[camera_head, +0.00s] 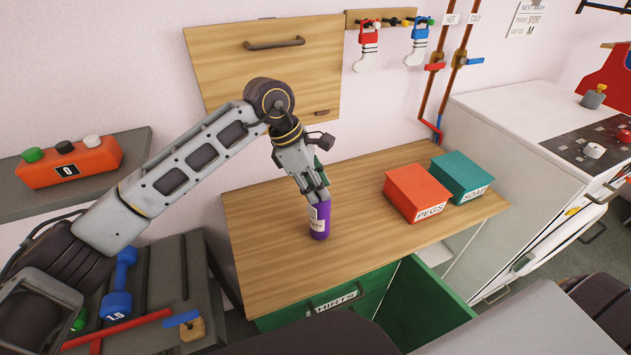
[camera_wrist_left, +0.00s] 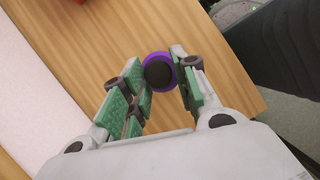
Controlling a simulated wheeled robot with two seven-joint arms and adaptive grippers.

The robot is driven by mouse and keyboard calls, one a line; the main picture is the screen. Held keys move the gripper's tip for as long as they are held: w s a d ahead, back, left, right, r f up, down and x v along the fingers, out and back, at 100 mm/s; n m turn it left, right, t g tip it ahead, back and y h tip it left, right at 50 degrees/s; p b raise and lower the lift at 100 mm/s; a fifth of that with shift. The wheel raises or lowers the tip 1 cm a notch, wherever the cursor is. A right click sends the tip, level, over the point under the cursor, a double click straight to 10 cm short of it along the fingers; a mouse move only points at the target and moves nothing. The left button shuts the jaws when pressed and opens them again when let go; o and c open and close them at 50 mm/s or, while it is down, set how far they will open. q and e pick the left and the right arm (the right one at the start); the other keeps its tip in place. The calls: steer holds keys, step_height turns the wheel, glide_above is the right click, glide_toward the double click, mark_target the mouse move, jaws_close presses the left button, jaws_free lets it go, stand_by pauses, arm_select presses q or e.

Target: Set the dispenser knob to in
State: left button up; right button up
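The white appliance (camera_head: 530,140) at the right has a dark top panel with a white knob (camera_head: 593,151), red parts and a grey knob-like piece (camera_head: 593,97). I cannot tell which of these is the dispenser knob, and no "in" mark is readable. My left gripper (camera_head: 317,194) is over the wooden worktop, far left of the appliance. Its fingers close on both sides of a purple bottle (camera_head: 319,228) near its top. The left wrist view shows the bottle's dark top (camera_wrist_left: 160,74) between the fingertips (camera_wrist_left: 162,72). My right gripper is out of view.
A red PEGS box (camera_head: 408,197) and a teal SOAP box (camera_head: 464,180) stand right of the bottle on the worktop (camera_head: 270,260). A green drawer (camera_head: 428,305) is open below. Pipes with HOT and COLD levers (camera_head: 434,67) run up the wall.

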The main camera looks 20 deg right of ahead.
arm_select(q)
steer(key=shift+o, duration=1.1)
steer(key=shift+w+r, duration=0.1)
steer(key=shift+o, duration=0.4)
steer(key=shift+r, duration=0.3)
steer(key=shift+w+r, duration=0.1)
steer(key=shift+r, duration=0.25)
steer(key=v, duration=1.1)
steer(key=shift+a, duration=0.25)
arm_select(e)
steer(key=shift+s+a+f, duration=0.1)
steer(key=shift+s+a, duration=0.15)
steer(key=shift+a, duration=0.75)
arm_select(q)
steer(key=shift+f, duration=0.1)
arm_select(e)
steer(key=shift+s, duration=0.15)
